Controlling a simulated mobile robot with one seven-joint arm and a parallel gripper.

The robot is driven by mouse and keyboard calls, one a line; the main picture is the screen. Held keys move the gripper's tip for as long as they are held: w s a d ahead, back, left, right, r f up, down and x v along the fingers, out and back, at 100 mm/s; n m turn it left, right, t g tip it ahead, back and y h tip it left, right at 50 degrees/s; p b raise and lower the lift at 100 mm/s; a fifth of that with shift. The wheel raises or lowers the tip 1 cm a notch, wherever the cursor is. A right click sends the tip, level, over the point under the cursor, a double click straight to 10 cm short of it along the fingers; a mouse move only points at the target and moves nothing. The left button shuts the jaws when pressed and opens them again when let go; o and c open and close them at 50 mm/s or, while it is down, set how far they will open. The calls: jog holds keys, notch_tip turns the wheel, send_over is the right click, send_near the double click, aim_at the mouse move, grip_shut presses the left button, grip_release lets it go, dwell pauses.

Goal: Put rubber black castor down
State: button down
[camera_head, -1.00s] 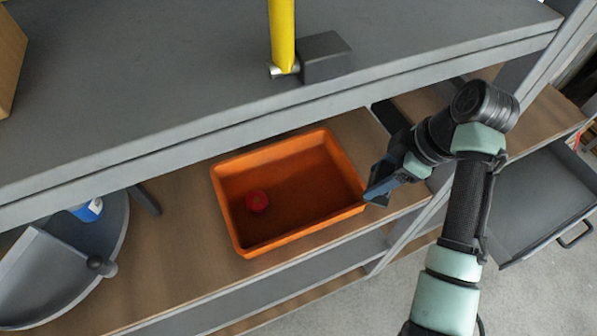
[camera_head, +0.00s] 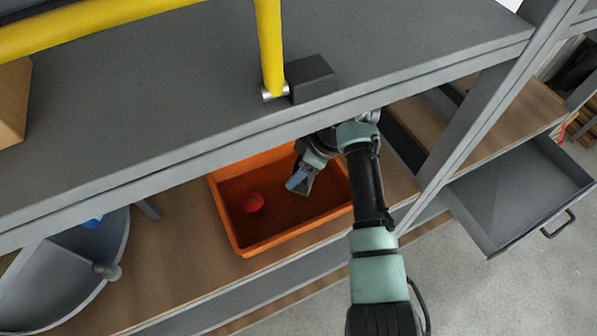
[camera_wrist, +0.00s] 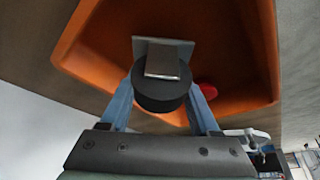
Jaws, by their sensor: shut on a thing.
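The black castor (camera_wrist: 160,95) is between the fingers of my gripper (camera_wrist: 163,105) in the wrist view, its round black wheel and grey metal plate facing the camera. My gripper is shut on it. In the head view my gripper (camera_head: 297,183) is over the right part of the orange bin (camera_head: 243,245), below the upper shelf's edge. The castor cannot be made out clearly there. The bin's orange wall also shows behind the castor in the wrist view (camera_wrist: 255,60). I cannot tell whether the castor touches the bin.
A red round thing (camera_head: 253,202) lies in the bin, left of my gripper. The grey upper shelf (camera_head: 170,90) overhangs the bin's back. A grey curved tray (camera_head: 70,270) stands left on the wooden shelf (camera_head: 165,260). An open grey drawer (camera_head: 520,190) is at right.

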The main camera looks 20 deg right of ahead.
aim_at(311, 181)
jog(key=shift+f, duration=1.2)
jog(key=shift+c, duration=0.6)
grip_release()
jog(key=shift+f, duration=0.1)
jog(key=v, duration=0.7)
jog(key=shift+s+r, duration=0.1)
jog(key=shift+r, duration=0.3)
